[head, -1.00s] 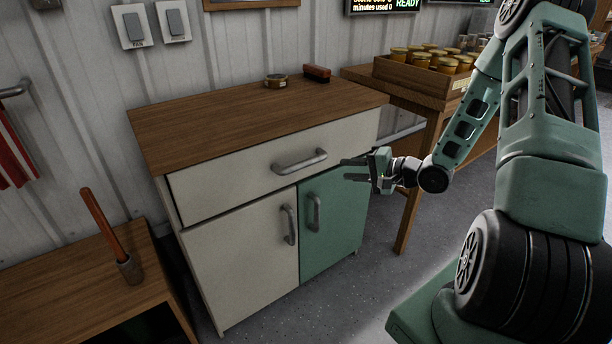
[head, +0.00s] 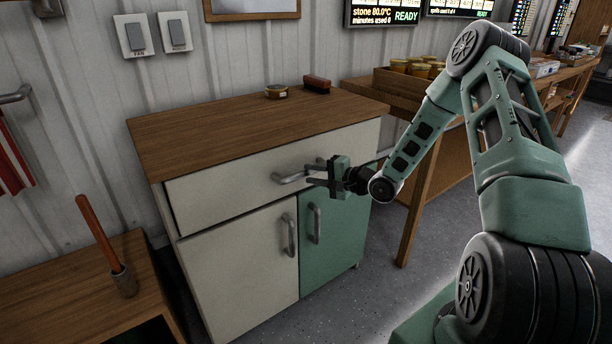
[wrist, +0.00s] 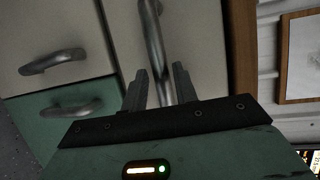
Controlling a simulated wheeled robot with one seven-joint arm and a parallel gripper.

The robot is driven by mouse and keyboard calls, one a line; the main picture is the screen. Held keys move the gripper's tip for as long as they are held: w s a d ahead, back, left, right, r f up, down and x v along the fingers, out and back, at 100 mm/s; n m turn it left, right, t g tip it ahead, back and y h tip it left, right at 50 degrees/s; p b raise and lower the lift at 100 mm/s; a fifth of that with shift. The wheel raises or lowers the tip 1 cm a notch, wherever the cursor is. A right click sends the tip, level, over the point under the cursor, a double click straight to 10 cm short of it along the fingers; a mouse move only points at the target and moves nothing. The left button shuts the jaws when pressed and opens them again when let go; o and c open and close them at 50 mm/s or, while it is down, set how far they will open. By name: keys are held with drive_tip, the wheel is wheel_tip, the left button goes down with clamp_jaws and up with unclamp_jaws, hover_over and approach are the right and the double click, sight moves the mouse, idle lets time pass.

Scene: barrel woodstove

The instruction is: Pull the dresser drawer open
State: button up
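The dresser (head: 150,130) has a brown wooden top and a wide cream drawer (head: 225,192) under it. The drawer looks shut. Its grey bar handle (head: 290,178) is in the middle of its front. My gripper (head: 311,175) is at the right end of this handle in the head view. In the wrist view my gripper (wrist: 158,88) is open, with one finger on each side of the drawer handle (wrist: 153,40). A gap shows between the handle and the fingers. The fingers hide a little of the handle's right end in the head view.
Below the drawer are a cream door (head: 240,260) and a green door (head: 335,240), each with a handle. A tin (head: 276,92) and a brush (head: 317,85) lie on top. A low wooden unit (head: 60,295) stands at left, a workbench (head: 420,205) at right.

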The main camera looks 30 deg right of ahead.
drive_tip(key=shift+x, duration=1.45)
drive_tip(key=shift+c, duration=0.3)
clamp_jaws()
drive_tip(key=shift+s, duration=0.1)
